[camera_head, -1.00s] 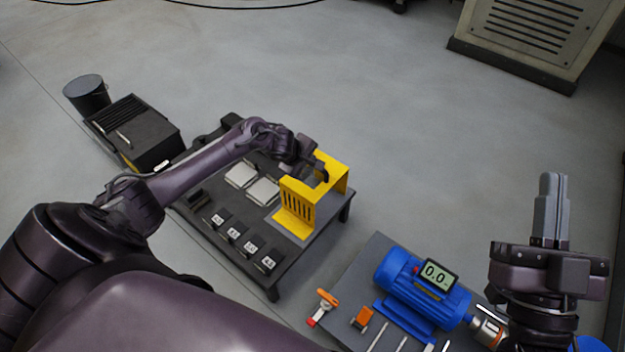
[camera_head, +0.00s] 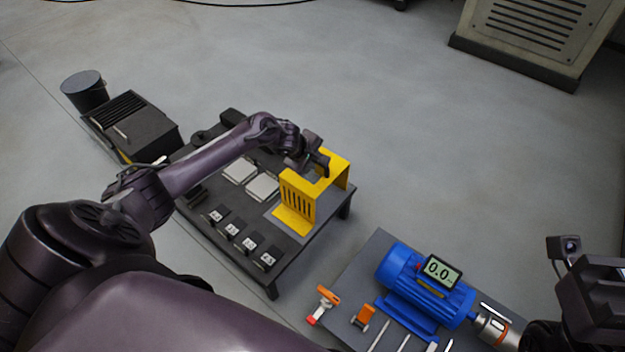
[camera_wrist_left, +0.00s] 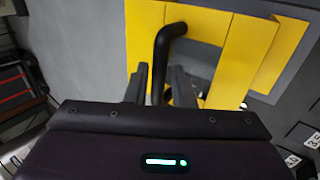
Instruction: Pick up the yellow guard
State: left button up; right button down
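The yellow guard (camera_head: 296,205), a bent sheet with slots in its front face, stands on the right part of the dark table. It also shows in the left wrist view (camera_wrist_left: 245,60), with a black curved handle (camera_wrist_left: 160,50). My left gripper (camera_head: 320,167) is over the guard's top.
The dark table (camera_head: 272,280) also holds pale plates (camera_head: 262,188) and several small numbered blocks (camera_head: 249,245). A grey bench (camera_head: 350,290) in front carries a blue motor (camera_head: 425,290), a display (camera_head: 440,271) and orange tools (camera_head: 327,295). A black bin (camera_head: 85,92) stands at far left.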

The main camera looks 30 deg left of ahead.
pick_arm(q)
jog(key=shift+b+x, duration=0.7)
jog(key=shift+x, duration=0.5)
jog(key=shift+r, duration=0.1)
grip_shut()
dwell(0.5)
